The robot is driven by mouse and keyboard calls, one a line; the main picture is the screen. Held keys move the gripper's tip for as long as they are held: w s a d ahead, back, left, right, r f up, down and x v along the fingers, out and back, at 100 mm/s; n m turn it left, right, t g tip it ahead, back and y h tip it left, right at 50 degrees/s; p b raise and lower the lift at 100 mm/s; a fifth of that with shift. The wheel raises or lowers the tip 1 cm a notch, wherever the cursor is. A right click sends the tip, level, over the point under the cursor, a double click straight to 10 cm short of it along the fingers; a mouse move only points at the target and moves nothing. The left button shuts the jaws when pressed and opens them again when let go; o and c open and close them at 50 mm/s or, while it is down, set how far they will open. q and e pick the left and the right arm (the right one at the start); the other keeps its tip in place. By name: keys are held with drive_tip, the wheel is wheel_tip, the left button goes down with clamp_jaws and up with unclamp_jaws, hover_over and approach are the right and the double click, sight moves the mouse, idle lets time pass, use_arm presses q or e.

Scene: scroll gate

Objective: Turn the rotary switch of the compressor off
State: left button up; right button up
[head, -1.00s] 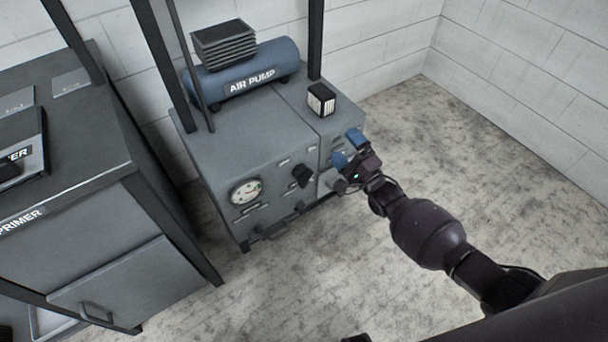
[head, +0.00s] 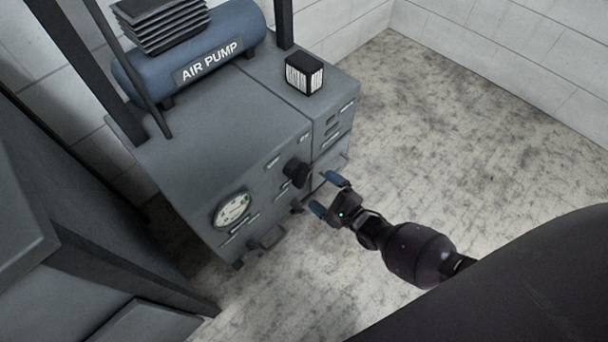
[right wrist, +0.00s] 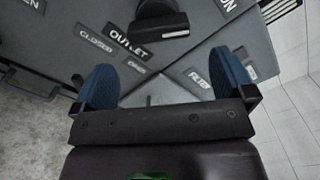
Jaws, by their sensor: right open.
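The compressor (head: 225,125) is a grey cabinet with a blue tank marked AIR PUMP (head: 210,62) on top. A black rotary knob (head: 297,172) sticks out of its front panel; which label belongs to it is unclear. In the right wrist view a black knob (right wrist: 158,25) shows at the top centre, beyond my fingers, near an OUTLET label (right wrist: 128,43). My right gripper (head: 326,193) has blue fingertips spread apart and empty, just right of and below the knob in the head view, apart from it. The fingers also show in the wrist view (right wrist: 166,80). My left gripper is out of view.
A round gauge (head: 232,210) sits left of the knob, with handles low on the panel. A small black-and-white box (head: 304,74) stands on top. Dark posts rise beside the cabinet. Another grey cabinet (head: 60,240) stands at left. The floor (head: 440,130) at right is clear.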

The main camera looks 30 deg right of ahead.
sight(306, 177)
drive_tip(key=b+x, duration=0.1)
drive_tip(key=x, duration=0.5)
drive_tip(key=shift+w+f, duration=0.1)
drive_tip(key=shift+w, duration=0.2)
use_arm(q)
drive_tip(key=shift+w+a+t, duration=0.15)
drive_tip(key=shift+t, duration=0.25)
use_arm(e)
drive_tip(key=shift+w+a, duration=0.1)
drive_tip(key=shift+w, duration=0.05)
drive_tip(key=c, duration=0.8)
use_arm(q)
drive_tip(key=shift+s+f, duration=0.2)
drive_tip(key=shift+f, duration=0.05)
